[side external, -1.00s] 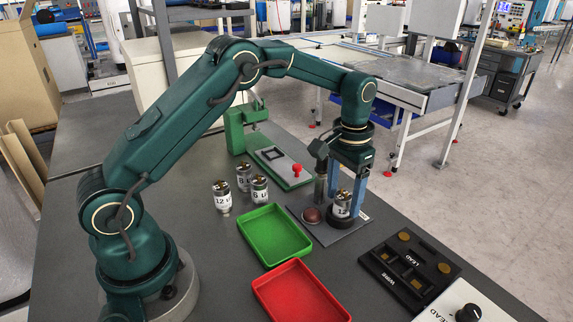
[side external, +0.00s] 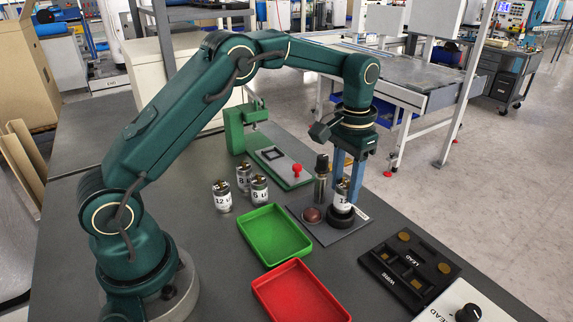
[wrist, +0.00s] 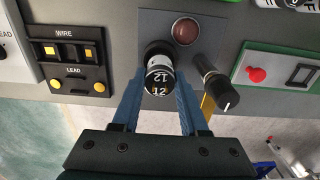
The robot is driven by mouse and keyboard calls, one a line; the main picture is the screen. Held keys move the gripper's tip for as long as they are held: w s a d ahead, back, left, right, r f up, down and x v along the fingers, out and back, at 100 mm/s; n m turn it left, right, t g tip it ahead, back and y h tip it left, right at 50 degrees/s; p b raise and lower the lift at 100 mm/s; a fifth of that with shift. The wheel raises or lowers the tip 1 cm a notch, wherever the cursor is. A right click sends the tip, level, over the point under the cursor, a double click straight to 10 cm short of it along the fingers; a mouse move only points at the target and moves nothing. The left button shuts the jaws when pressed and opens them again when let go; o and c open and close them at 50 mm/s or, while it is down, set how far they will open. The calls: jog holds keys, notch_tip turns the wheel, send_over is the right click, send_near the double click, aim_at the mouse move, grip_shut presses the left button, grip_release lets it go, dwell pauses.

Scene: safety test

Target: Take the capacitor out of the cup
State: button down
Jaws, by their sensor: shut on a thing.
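The capacitor (side external: 343,194) is a silver cylinder with a white label and a dark top. My gripper (side external: 348,186) has its blue fingers on both sides of it and is shut on it. The black round cup (side external: 341,217) stands on a grey plate directly beneath. The capacitor is upright and sits high at the cup; I cannot tell whether its bottom edge is clear of the rim. The wrist view shows the capacitor (wrist: 158,80) between the fingertips, with a 12 on its label, and the black cup (wrist: 155,47) behind it.
On the grey plate (side external: 325,232) are a red-brown dome (side external: 312,214) and a dark upright post (side external: 321,182) close to my gripper. Several labelled capacitors (side external: 222,197) stand left. Green (side external: 275,236) and red (side external: 300,292) trays are empty. A black WIRE/LEAD box (side external: 409,267) lies right.

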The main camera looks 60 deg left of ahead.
aim_at(346, 179)
jog(key=shift+r, duration=1.9)
